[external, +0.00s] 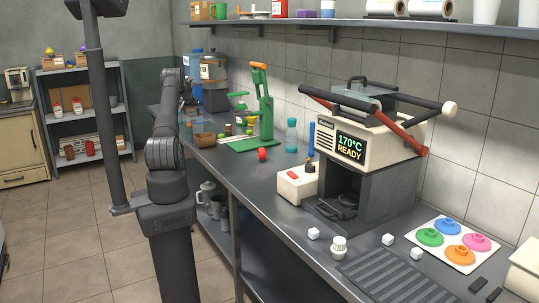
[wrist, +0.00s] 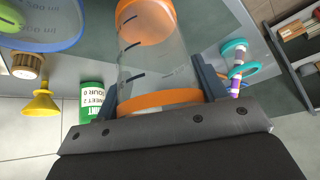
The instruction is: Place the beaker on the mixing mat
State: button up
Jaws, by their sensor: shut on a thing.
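In the wrist view my gripper (wrist: 160,108) is shut on a clear cylinder with dark measuring marks and orange bands, which looks like the beaker (wrist: 150,65). One finger is on each side of it. In the external view my arm reaches toward the back of the counter, and the fingers are too small and covered to make out. I cannot tell for certain which thing is the mixing mat. A dark ribbed mat (external: 398,272) lies at the counter's front, and a white mat with coloured discs (external: 455,241) lies to its right.
A press machine (external: 355,145) stands mid-counter, with a green hand press (external: 262,110) and a red ball (external: 262,154) farther back. White cubes lie near the ribbed mat. In the wrist view, a green can (wrist: 90,98), a yellow funnel (wrist: 41,104) and teal rings (wrist: 240,69) are near the beaker.

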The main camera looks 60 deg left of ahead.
aim_at(190, 112)
jog(key=shift+f, duration=2.9)
jog(key=shift+f, duration=0.2)
jog(key=o, duration=1)
jog(key=shift+r, duration=0.1)
jog(key=shift+s+d+r, duration=0.1)
jog(key=shift+d+r, duration=0.1)
jog(key=shift+r, duration=0.35)
jog(key=v, duration=1.1)
